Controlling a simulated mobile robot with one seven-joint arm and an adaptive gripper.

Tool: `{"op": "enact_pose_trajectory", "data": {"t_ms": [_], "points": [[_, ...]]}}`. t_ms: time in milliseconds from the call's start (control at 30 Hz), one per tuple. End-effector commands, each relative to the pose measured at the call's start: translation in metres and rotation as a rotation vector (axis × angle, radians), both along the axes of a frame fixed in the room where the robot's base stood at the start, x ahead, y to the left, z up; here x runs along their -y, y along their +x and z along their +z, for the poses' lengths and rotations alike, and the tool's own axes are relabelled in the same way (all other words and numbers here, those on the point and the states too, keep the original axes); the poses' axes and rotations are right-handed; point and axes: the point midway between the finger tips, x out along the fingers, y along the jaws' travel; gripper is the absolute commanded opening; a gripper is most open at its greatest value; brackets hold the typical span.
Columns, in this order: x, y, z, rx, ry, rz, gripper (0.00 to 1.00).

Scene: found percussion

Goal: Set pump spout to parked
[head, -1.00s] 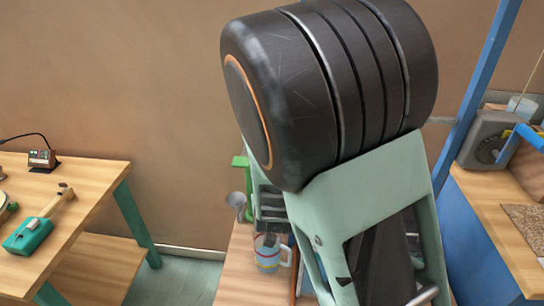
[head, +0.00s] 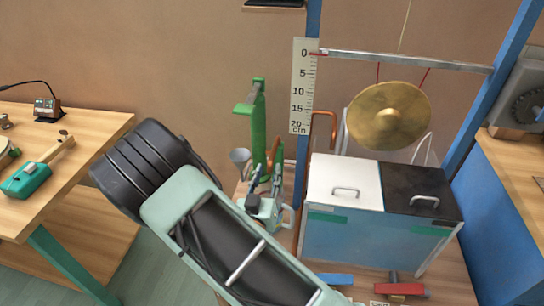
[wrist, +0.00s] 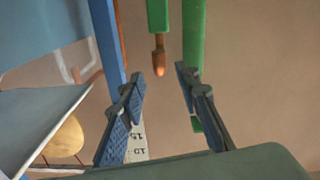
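The green pump (head: 258,125) stands upright behind the workbench, left of the measuring scale, with a short green arm near its top. A copper-coloured part (head: 273,152) shows low beside the post. In the wrist view, the green post (wrist: 194,35) is on the right, and a green piece ending in a copper tip (wrist: 158,58) points toward my fingers. I cannot tell for certain which part is the spout. My gripper (head: 266,180) is in front of the pump's lower part. In the wrist view my gripper (wrist: 157,80) is open and empty, the copper tip just beyond its fingertips.
A grey funnel (head: 240,157) is left of the pump. A scale (head: 302,85), a blue post (head: 312,25) and a copper pipe (head: 321,120) are close on its right. A lidded tank (head: 350,235) and gong (head: 389,115) stand further right. A red hammer (head: 400,289) lies in front.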

Motion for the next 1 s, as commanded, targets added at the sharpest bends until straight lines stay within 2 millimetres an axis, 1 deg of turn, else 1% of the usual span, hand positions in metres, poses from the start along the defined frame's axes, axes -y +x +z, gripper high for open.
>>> {"op": "enact_pose_trajectory", "data": {"t_ms": [33,200,300,400,567,833,1000], "points": [[0.003,0.011,0.001,0.003,0.000,-0.003,0.30],[0.009,0.043,0.000,0.001,0.002,-0.003,0.30],[0.012,0.058,0.000,0.001,0.001,-0.002,0.30],[0.014,0.070,0.000,0.000,0.001,-0.001,0.30],[0.015,0.078,0.000,-0.001,-0.001,0.000,0.30],[0.015,0.079,0.000,-0.001,0.000,0.000,0.29],[0.015,0.079,0.000,-0.001,0.000,0.000,0.10]]}}
